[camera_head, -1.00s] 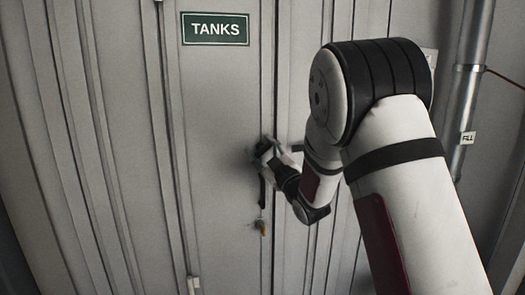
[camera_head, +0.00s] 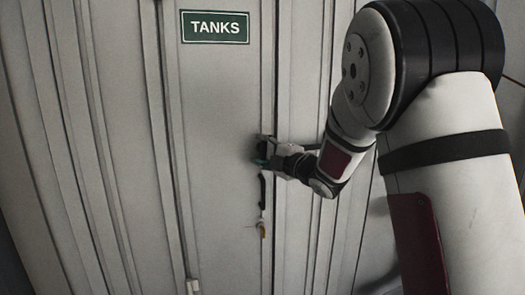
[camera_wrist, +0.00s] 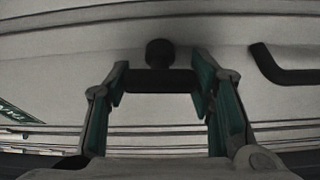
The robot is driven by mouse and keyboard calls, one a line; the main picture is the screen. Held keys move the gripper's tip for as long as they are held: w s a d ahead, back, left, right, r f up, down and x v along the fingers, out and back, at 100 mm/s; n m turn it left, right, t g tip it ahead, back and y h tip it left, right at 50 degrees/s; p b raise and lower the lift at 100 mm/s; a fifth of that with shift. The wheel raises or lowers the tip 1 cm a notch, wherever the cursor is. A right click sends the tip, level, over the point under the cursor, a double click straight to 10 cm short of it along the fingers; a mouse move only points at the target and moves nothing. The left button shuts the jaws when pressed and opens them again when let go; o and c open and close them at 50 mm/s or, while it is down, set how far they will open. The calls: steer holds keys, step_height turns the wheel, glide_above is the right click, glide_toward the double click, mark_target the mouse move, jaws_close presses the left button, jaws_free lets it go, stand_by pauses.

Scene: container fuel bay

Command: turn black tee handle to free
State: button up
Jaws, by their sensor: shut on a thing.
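The black tee handle (camera_wrist: 160,80) is on the grey door in the wrist view. Its bar spans the gap between my fingers, with a round black hub (camera_wrist: 160,52) behind its middle. My gripper (camera_wrist: 160,84) is shut on the bar, with one green-padded finger at each end. In the head view my gripper (camera_head: 264,153) is at the door's right edge, below the green TANKS sign (camera_head: 215,27). There the tee handle is mostly hidden by the gripper.
A black pull handle (camera_head: 263,190) is just below my gripper; it also shows at right in the wrist view (camera_wrist: 283,66). A small orange-yellow item (camera_head: 261,229) hangs below it. Vertical ribs line the grey doors. The door's left part (camera_head: 215,110) is clear.

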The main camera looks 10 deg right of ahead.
steer(key=shift+d+r+n, duration=0.1)
steer(key=shift+r+n, duration=0.1)
steer(key=shift+n, duration=0.2)
steer(key=o, duration=1.2)
steer(key=shift+c, duration=0.2)
steer(key=shift+f, duration=0.1)
steer(key=v, duration=1.2)
